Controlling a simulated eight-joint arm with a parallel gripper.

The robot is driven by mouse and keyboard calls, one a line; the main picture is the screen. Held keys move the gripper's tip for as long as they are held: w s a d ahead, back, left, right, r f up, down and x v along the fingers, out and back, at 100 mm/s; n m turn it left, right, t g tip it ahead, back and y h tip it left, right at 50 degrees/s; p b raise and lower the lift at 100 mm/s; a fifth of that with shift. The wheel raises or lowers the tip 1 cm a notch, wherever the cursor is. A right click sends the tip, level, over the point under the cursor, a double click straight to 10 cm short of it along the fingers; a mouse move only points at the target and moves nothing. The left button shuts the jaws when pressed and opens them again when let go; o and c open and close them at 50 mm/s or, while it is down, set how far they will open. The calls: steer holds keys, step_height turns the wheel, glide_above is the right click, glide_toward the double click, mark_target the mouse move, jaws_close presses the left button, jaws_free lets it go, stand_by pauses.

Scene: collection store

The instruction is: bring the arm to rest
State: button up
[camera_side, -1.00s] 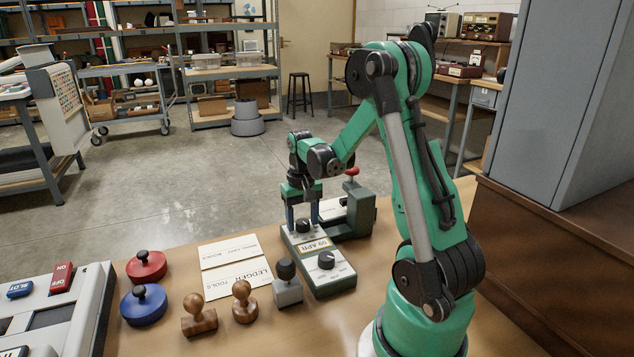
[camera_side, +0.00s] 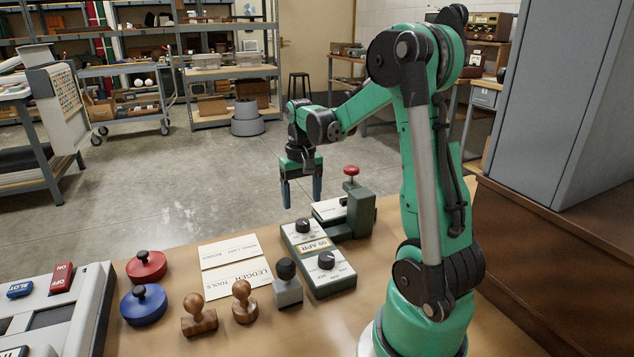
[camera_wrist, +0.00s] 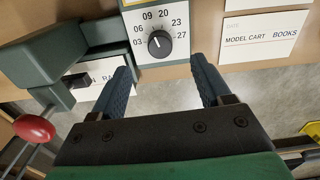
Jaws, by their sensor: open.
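My gripper (camera_side: 301,190) hangs in the air above the far edge of the table, with its two blue fingers apart and nothing between them. It also shows in the wrist view (camera_wrist: 167,85), fingers spread, with a date device's dial (camera_wrist: 159,43) beyond the fingertips. The date device (camera_side: 318,257) stands below and in front of my gripper, with two black knobs and a strip reading 09 APR. My gripper is clear of it. My green arm is bent, with its elbow raised.
A press with a red knob (camera_side: 351,171) stands right of the date device. Two cards (camera_side: 236,278), wooden stamps (camera_side: 199,317), a grey stamp (camera_side: 287,285), red (camera_side: 146,268) and blue (camera_side: 143,306) round pads lie left. A grey cabinet (camera_side: 570,110) stands right. Air above the table's left is free.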

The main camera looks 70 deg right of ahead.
steer(key=a+r+n+t, duration=0.1)
steer(key=a+n+t, duration=0.1)
steer(key=a, duration=0.5)
steer(key=a+r+n+t, duration=0.2)
steer(key=a+n, duration=0.1)
steer(key=a, duration=0.4)
steer(key=a+r+n+t, duration=0.1)
steer(key=a+n+t, duration=0.2)
steer(key=a, duration=0.5)
steer(key=shift+w+a+r+n, duration=0.1)
steer(key=shift+w+r+n, duration=0.2)
steer(key=shift+r, duration=0.1)
